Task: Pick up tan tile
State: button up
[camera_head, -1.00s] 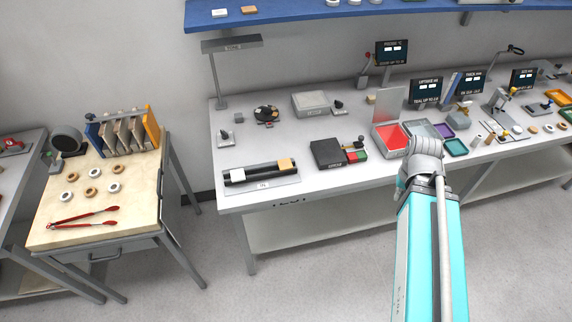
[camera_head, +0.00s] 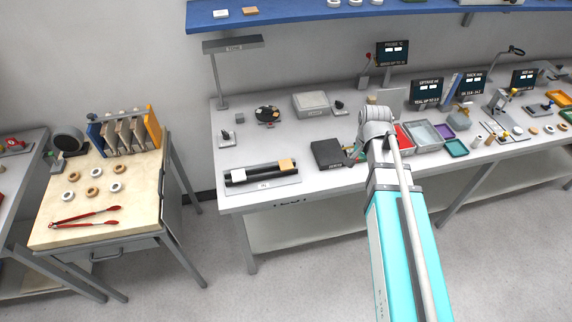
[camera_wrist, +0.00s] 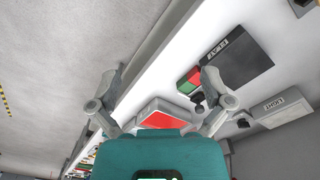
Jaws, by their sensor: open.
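A tan tile (camera_head: 287,164) lies on the right part of a black twin-bar holder (camera_head: 250,174) at the front left of the long bench, in the head view. A white tile (camera_head: 238,175) lies on the holder's left part. Another tan block (camera_head: 250,10) lies on the blue shelf above. My gripper (camera_wrist: 165,72) is open in the wrist view, with its two fingers apart and nothing between them. It is over the bench's front edge, to the right of the tan tile. The tan tile does not show in the wrist view. My arm hides most of the gripper in the head view.
A dark box (camera_head: 327,154) stands between the tile holder and my arm; it also shows in the wrist view (camera_wrist: 238,55). A red tray (camera_wrist: 160,118) lies below the fingers. A lamp (camera_head: 232,44) stands at back left. Bench surface around the holder is clear.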

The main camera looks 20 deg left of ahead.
jog(key=w+a+m, duration=0.2)
jog(key=a, duration=0.4)
jog(key=w+a+m, duration=0.1)
jog(key=w+a, duration=0.2)
jog(key=a, duration=0.4)
jog(key=m, duration=0.4)
send_over(286, 164)
jog(key=shift+a+r+p, duration=0.15)
jog(key=shift+r+p, duration=0.25)
jog(key=shift+r, duration=0.05)
jog(key=shift+f, duration=0.1)
notch_tip(286, 164, down, 8)
jog(key=b, duration=0.8)
jog(key=shift+f+b, duration=0.2)
jog(key=shift+b, duration=0.1)
jog(key=shift+f, duration=0.15)
notch_tip(286, 164, down, 5)
jog(key=b, duration=0.5)
